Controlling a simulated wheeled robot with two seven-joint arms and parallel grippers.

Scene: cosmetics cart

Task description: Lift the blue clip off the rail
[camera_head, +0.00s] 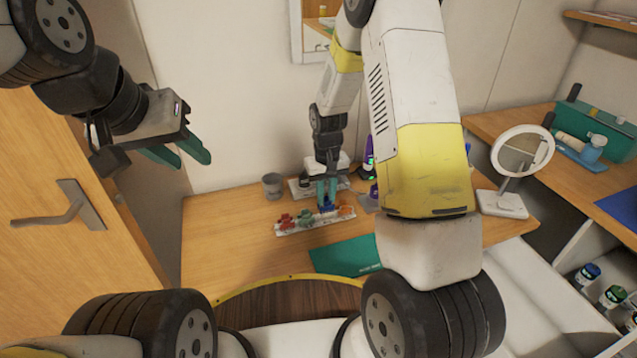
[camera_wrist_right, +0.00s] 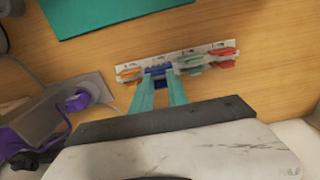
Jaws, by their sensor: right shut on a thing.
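The white rail (camera_head: 290,226) lies on the wooden table with red, green, blue and orange clips along it. The blue clip (camera_head: 327,208) is between the teal fingertips of my right gripper (camera_head: 327,196), which is shut on it. In the right wrist view the blue clip (camera_wrist_right: 160,72) shows at the tips of my right gripper (camera_wrist_right: 160,88), in line with the rail (camera_wrist_right: 205,52). I cannot tell whether the clip is clear of the rail. My left gripper (camera_head: 186,158) hangs open and empty in the air at the left, away from the table.
Red clips (camera_head: 286,220) and green clips (camera_head: 305,215) sit left of the blue one, an orange clip (camera_head: 346,210) right of it. A grey cup (camera_head: 272,185) stands behind. A green mat (camera_head: 343,258) lies in front, a round mirror (camera_head: 522,152) stands at right.

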